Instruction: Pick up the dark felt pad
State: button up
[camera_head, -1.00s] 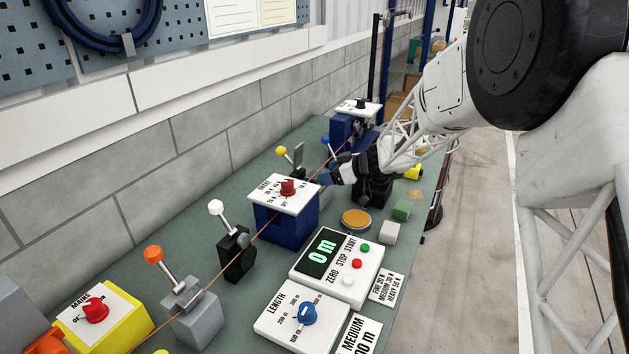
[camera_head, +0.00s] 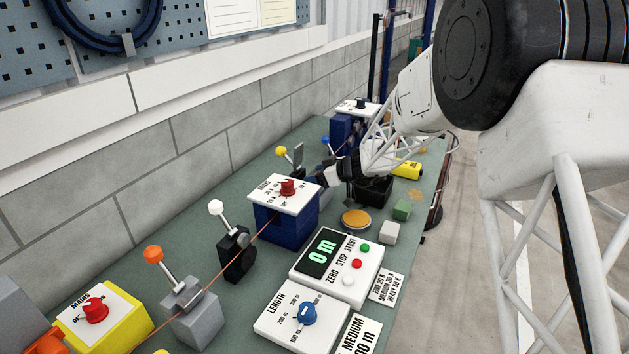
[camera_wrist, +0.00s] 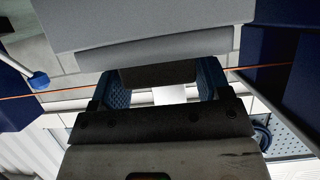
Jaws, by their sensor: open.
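In the wrist view, a dark block (camera_wrist: 158,73) shows under a grey part (camera_wrist: 150,35), between the two blue ribbed fingers. In the head view my gripper (camera_head: 323,176) is low over the bench, just past the white-topped blue box with the red knob (camera_head: 287,188). No felt pad can be made out there.
An orange cable (camera_wrist: 60,91) runs past the fingers. A yellow-knobbed lever (camera_head: 281,151) stands left of my gripper. A yellow-topped disc (camera_head: 356,219), a pale block (camera_head: 390,232), a green block (camera_head: 402,209) and the counter panel (camera_head: 336,266) lie nearer on the bench.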

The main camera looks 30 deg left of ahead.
dwell(0.5)
jog(key=c, duration=0.5)
jog(key=shift+c, duration=0.2)
jog(key=shift+r, duration=5)
